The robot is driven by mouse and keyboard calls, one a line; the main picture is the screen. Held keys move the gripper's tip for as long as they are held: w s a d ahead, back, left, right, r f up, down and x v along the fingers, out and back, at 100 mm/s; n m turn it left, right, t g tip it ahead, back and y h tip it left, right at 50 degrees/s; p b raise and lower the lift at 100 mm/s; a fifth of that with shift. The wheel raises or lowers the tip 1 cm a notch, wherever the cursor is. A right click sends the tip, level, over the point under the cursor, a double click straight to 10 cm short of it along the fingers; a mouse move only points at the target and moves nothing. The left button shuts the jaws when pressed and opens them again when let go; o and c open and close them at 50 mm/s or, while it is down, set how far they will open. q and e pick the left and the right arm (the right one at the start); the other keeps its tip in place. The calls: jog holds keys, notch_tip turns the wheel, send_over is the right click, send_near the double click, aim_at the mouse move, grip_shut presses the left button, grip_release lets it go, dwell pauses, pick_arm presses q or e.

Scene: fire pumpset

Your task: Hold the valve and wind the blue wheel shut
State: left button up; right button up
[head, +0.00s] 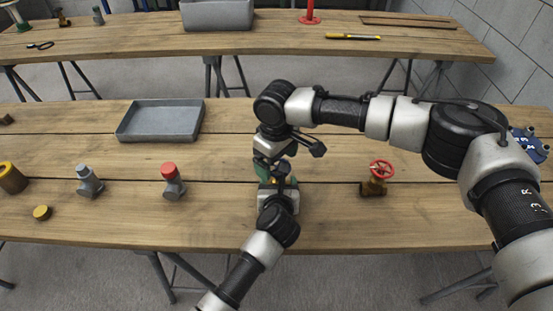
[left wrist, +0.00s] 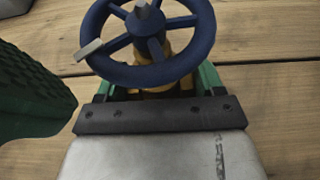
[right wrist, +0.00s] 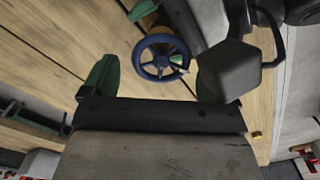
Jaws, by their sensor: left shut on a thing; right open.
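The valve with the blue wheel stands on the near table, mostly hidden by my grippers in the head view. In the left wrist view the blue wheel (left wrist: 205,38) sits flat on top of a brass body (left wrist: 152,80), with a small pale tab at its rim. My left gripper (head: 279,188) is shut on the valve's body below the wheel. My right gripper (head: 268,168) is above the valve and open. In the right wrist view the blue wheel (right wrist: 161,76) lies beyond and between its spread green fingers. One green finger (left wrist: 30,100) shows at the left wrist view's left edge.
A valve with a red wheel (head: 378,168) stands to the right. A grey tray (head: 160,136), a red-capped fitting (head: 172,186), a grey fitting (head: 88,183) and brass pieces (head: 42,212) are to the left. Another table (head: 130,40) stands behind. Bare wood lies around the valve.

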jog(key=shift+f, duration=0.2)
jog(key=c, duration=0.9)
jog(key=shift+c, duration=0.2)
jog(key=shift+w+d+m, duration=0.1)
jog(key=shift+m, duration=1.45)
jog(key=shift+w+d+m, duration=0.1)
jog(key=shift+m, duration=1.45)
jog(key=o, duration=0.9)
